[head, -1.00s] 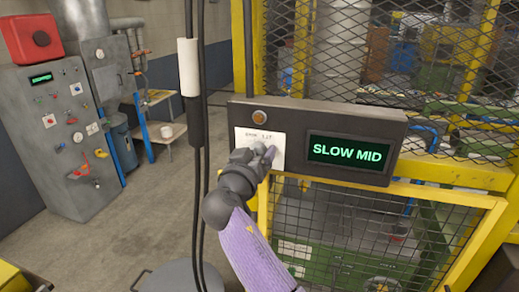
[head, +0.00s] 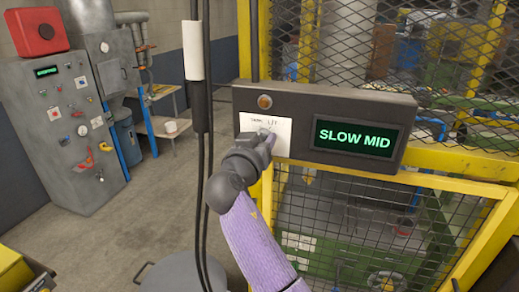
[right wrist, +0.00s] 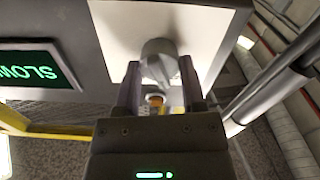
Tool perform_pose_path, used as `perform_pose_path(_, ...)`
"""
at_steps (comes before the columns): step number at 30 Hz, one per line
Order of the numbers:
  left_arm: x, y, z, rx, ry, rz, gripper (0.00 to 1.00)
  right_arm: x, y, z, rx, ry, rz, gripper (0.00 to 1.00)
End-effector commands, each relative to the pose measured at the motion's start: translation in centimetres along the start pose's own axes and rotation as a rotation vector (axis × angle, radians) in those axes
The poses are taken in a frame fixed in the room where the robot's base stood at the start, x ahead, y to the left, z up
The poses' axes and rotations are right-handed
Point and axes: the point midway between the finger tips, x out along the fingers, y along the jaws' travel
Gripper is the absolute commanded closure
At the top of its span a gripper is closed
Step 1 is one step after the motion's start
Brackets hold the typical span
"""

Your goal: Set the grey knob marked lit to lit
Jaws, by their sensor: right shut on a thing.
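The grey knob (right wrist: 158,60) sits on a white card (right wrist: 112,22) on the dark control panel (head: 227,92). In the right wrist view its rounded grey body is between the two fingers of my right gripper (right wrist: 160,80), which is shut on it. In the head view my right gripper (head: 267,138) is at the card (head: 283,128) and hides most of the knob. Small lettering along the card's top seems to read "LIT" at the right; the left word is unclear. I cannot tell the knob's exact setting. My left gripper is not in view.
An amber lamp (head: 264,101) is above the card, and a display (head: 352,138) reading SLOW MID is to its right. Black cables (head: 203,170) hang just left of the panel. A yellow-framed mesh guard (head: 360,40) stands behind. A grey cabinet (head: 60,150) is far left.

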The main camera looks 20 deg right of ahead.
Motion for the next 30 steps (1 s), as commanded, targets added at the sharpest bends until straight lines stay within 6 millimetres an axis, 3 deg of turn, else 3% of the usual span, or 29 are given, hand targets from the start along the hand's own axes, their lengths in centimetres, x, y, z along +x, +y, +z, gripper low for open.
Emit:
perform_pose_path(1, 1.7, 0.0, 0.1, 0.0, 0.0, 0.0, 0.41, 0.0, -0.1, 0.7, 0.037, 0.002, 0.0, 1.0)
perform_pose_path(6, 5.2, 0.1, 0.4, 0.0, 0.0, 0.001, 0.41, 0.0, -0.1, 0.9, 0.185, 0.003, 0.0, 1.0)
perform_pose_path(15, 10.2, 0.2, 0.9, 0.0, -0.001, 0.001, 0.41, 0.0, -0.1, 0.8, 0.468, 0.001, -0.002, 1.0)
perform_pose_path(30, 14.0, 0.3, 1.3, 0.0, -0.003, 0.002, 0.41, 0.0, 0.1, 0.3, 0.838, -0.001, -0.001, 1.0)
